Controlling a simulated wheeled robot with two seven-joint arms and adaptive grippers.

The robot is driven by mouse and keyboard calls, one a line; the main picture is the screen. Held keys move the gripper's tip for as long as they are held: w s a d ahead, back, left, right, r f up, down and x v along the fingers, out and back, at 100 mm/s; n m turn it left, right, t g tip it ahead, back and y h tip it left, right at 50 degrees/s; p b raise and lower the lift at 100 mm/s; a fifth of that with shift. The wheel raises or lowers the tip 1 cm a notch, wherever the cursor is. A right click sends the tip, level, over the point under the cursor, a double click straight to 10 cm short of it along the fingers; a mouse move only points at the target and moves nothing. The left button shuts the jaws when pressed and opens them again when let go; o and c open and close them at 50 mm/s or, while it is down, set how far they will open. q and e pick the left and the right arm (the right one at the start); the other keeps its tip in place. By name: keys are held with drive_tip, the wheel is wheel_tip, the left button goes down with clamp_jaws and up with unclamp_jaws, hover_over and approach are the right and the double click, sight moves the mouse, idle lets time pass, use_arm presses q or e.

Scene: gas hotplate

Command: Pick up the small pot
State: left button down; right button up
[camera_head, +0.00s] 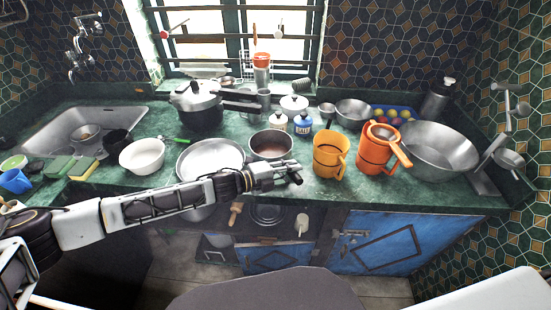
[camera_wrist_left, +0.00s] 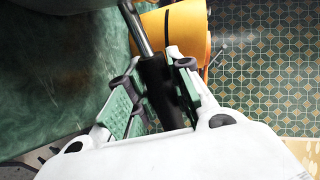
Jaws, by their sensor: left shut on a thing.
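The small pot (camera_head: 271,143) is a steel pan with a brownish inside, near the front edge of the green counter in the head view. Its black handle (camera_wrist_left: 162,88) and metal shank show in the left wrist view, between my finger pads. My left gripper (camera_head: 287,176) reaches in from the left, just in front of the pot, and is shut on that handle. It also shows in the wrist view (camera_wrist_left: 155,95). The pot looks upright; I cannot tell whether its base touches the counter. My right gripper is not in view.
A wide steel pan (camera_head: 209,158) and a white bowl (camera_head: 142,155) stand to the left. A yellow mug (camera_head: 328,155) and an orange jug (camera_head: 374,150) stand close on the right. Behind are small jars (camera_head: 303,124) and a pressure cooker (camera_head: 197,108).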

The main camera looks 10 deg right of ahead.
use_arm(q)
drive_tip(key=shift+r, duration=1.05)
wheel_tip(320, 180, up, 6)
drive_tip(key=shift+r+p, duration=0.2)
drive_tip(key=shift+p, duration=0.25)
drive_tip(key=shift+r, duration=0.9)
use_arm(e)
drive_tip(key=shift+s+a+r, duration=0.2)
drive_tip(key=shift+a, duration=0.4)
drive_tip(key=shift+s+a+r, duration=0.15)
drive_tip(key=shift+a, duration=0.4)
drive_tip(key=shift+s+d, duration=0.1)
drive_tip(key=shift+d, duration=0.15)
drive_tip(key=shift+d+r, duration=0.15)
